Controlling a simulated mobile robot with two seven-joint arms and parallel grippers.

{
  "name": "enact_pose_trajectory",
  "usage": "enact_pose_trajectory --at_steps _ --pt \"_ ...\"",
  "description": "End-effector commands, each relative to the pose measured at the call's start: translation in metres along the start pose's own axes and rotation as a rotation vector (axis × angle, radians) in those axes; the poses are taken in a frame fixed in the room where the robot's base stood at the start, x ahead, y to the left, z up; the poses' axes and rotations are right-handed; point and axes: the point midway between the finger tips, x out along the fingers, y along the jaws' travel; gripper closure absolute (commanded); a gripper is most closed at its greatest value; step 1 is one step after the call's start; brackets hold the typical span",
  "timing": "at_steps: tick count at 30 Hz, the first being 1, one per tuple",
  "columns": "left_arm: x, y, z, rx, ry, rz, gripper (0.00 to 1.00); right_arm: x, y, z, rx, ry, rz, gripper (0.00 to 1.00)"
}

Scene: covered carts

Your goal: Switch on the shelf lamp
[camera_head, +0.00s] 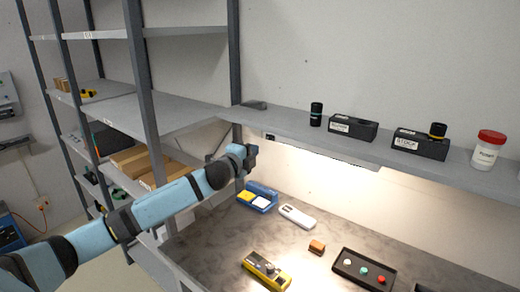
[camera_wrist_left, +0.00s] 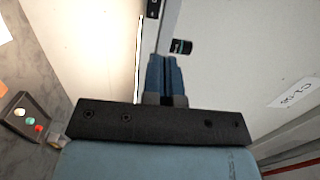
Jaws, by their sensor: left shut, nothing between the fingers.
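The shelf lamp (camera_head: 345,158) is a flat panel under the wall shelf, and the wall and bench below it are brightly lit. A small dark switch-like part (camera_head: 270,137) sits under the shelf edge near the lamp's left end. A small dark part with a light mark (camera_wrist_left: 181,46) shows just beyond the fingertips in the left wrist view; it looks like the same switch. My left gripper (camera_head: 250,152) is shut and empty, just below and left of that part; its blue fingers (camera_wrist_left: 166,62) point at it, and contact cannot be told. My right gripper is out of view.
The wall shelf (camera_head: 290,128) holds a black cylinder (camera_head: 316,114), two black holders and a red-lidded jar (camera_head: 488,148). A rack post stands left of my gripper.

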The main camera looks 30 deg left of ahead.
Motion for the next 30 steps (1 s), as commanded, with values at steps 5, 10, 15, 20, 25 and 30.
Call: enact_pose_trajectory --at_steps 5,10,15,20,25,30 --pt "-0.030 0.002 -0.001 0.000 0.001 0.001 1.00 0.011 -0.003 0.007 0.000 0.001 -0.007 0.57" --pt "-0.041 0.000 -0.001 -0.001 0.000 0.001 1.00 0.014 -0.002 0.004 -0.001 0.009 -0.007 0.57" --pt "-0.042 -0.001 -0.001 -0.001 -0.001 0.000 1.00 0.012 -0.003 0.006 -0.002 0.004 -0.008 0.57" --pt "-0.042 -0.001 -0.001 -0.001 0.000 0.000 1.00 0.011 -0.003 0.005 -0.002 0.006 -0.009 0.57" --pt "-0.042 -0.001 -0.002 -0.001 0.000 0.000 1.00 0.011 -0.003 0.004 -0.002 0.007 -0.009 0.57" --pt "-0.044 0.009 -0.006 -0.020 0.007 0.013 1.00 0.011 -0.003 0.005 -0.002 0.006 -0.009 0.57"
